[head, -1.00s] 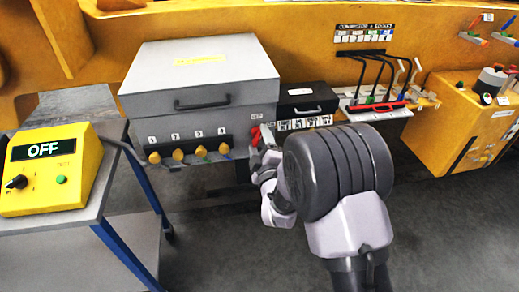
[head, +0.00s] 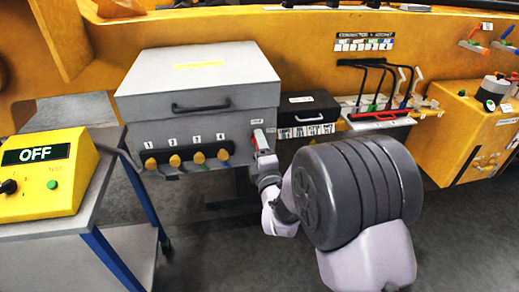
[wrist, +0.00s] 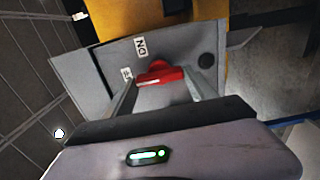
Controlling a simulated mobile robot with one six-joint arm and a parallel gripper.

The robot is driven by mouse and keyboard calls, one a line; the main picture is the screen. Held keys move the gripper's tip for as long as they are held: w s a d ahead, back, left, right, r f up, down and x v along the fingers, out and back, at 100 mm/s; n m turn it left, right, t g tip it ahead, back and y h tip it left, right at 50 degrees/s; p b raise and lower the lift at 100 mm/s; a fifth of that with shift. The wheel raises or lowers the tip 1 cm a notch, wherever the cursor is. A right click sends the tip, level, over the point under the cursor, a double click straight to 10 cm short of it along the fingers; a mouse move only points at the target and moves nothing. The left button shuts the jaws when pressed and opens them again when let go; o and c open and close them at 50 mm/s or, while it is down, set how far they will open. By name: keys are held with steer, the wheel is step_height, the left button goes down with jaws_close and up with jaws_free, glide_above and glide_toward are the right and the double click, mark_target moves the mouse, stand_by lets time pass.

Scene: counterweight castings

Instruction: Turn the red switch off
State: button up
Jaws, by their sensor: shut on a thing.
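The red switch (head: 262,141) sits on the right end of the front face of a grey box (head: 198,92). In the wrist view the red switch handle (wrist: 160,74) lies between the two fingers of my gripper (wrist: 163,88), on a grey plate with a label that looks like "ON" and a second label mostly hidden behind the switch. My gripper also shows in the head view (head: 264,158), reaching up to the switch from below right. It is shut on the red switch. The fingers hide part of the handle.
Several yellow knobs (head: 175,161) line the box front left of the switch. A black case (head: 308,105) stands to its right. A yellow unit reading "OFF" (head: 45,172) sits on a cart (head: 90,215) at left. The floor between cart and arm is open.

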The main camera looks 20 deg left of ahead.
steer(key=o, duration=1.4)
steer(key=shift+c, duration=0.2)
steer(key=shift+s, duration=0.1)
steer(key=p+v, duration=0.6)
steer(key=v, duration=1.1)
steer(key=shift+s, duration=0.15)
